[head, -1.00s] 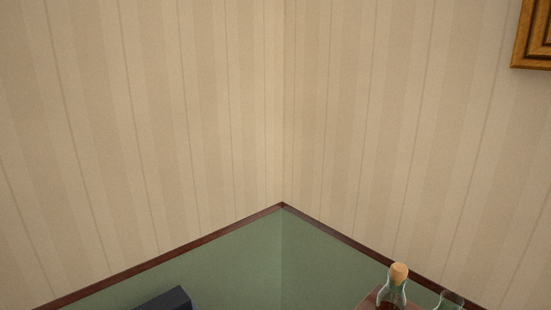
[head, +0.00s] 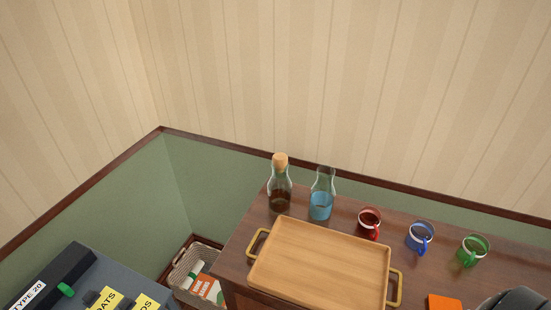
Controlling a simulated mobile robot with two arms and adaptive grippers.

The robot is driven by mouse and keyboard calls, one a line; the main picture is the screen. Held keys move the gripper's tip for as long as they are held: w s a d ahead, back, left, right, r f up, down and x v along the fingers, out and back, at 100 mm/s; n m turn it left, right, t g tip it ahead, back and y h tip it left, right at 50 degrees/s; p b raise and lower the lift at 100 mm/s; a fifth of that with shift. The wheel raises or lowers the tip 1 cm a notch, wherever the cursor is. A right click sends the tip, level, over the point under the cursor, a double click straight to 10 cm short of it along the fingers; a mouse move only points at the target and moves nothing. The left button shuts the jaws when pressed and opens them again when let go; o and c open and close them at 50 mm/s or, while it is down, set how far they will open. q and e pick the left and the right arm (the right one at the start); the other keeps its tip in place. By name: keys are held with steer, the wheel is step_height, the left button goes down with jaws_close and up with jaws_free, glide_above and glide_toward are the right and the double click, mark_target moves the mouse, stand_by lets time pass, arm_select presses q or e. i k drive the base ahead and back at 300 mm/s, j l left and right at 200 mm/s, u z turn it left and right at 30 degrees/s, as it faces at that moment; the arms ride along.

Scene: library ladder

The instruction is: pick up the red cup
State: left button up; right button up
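The red cup (head: 369,222) stands upright on a dark wooden sideboard (head: 232,262), with dark contents or a dark inside and a red handle towards me. It is behind the right part of a wooden tray (head: 318,262) and left of a blue cup (head: 420,237). Neither of my grippers can be made out in the head view. A dark rounded shape at the lower right corner is cut off by the frame.
A corked bottle (head: 280,186) and a carafe of blue liquid (head: 322,196) stand left of the red cup. A green cup (head: 474,249) stands farther right. An orange item (head: 444,303) lies in front. A basket (head: 187,266) and a grey surface with labelled items (head: 92,262) are at left.

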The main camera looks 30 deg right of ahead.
mark_target(370, 218)
steer(key=z, duration=1.6)
